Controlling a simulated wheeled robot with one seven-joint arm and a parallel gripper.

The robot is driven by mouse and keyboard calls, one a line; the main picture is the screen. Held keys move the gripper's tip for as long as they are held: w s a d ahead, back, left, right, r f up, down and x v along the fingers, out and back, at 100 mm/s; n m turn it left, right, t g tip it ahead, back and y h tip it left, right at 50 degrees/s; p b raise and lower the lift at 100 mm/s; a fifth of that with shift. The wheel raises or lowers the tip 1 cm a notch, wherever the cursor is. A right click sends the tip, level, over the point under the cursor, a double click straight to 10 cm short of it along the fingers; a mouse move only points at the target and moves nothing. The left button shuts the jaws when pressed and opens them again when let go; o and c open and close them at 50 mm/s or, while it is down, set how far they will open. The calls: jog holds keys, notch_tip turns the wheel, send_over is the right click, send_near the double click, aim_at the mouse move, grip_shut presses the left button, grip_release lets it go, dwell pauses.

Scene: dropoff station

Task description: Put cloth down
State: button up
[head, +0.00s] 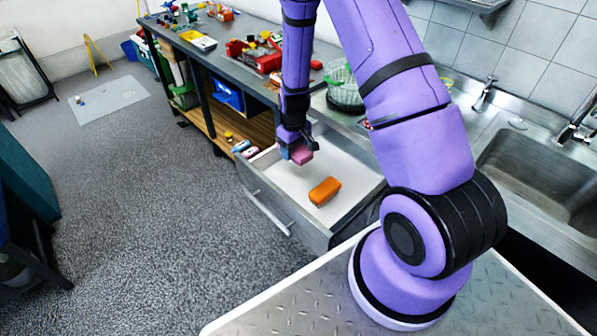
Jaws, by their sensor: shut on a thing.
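My gripper (296,152) points down over an open drawer (268,208). It is shut on a small pink cloth (302,154), which shows at the fingertips. The cloth appears to be above the drawer's white floor, near its back left part; the exact height is hard to tell. The fingers are small and partly hidden by the wrist. An orange brush-like block (325,191) lies in the drawer, to the right of and nearer than the gripper.
A metal sink (545,165) with taps is at the right. A green wire basket (343,88) stands on the counter behind my arm. A long workbench (225,40) with toys runs to the back left. Grey floor on the left is mostly clear.

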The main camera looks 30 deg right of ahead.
send_over(296, 175)
notch_tip(296, 175, down, 5)
jog(key=shift+d+f, duration=0.1)
jog(key=shift+d, duration=0.05)
jog(key=shift+f, duration=2.35)
jog(key=shift+f, duration=0.15)
jog(key=o, duration=1.2)
